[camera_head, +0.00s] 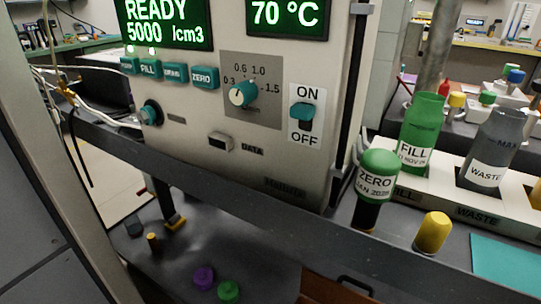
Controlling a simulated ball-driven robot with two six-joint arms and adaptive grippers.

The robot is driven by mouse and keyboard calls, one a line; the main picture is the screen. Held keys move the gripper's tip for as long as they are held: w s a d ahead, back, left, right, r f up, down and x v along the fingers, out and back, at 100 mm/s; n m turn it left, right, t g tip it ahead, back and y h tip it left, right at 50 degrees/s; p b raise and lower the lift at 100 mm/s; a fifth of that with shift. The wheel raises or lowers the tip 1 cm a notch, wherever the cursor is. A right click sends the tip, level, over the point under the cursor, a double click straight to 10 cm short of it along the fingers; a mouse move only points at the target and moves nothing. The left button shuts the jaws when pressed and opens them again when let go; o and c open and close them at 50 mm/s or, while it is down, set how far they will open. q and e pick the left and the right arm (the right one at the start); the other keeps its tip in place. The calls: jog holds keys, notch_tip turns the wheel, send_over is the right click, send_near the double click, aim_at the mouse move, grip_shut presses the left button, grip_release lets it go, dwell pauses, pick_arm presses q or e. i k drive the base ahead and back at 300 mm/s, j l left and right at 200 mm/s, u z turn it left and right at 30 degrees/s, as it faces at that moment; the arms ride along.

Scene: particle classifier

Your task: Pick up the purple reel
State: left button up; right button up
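The purple reel (204,278) is a small round purple piece near the bottom of the head view. It rests on a dark lower surface, close beside a green reel-like piece (228,291). Nothing covers it in this view. Neither of my grippers is in view.
A beige instrument (280,165) stands behind a dark shelf edge (215,190) above the reel. On the right are a green FILL bottle (421,125), a grey WASTE bottle (489,150), a green-capped ZERO bottle (378,180) and a yellow cap (432,233).

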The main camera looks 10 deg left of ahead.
aim_at(204, 279)
jog(key=u, duration=1.05)
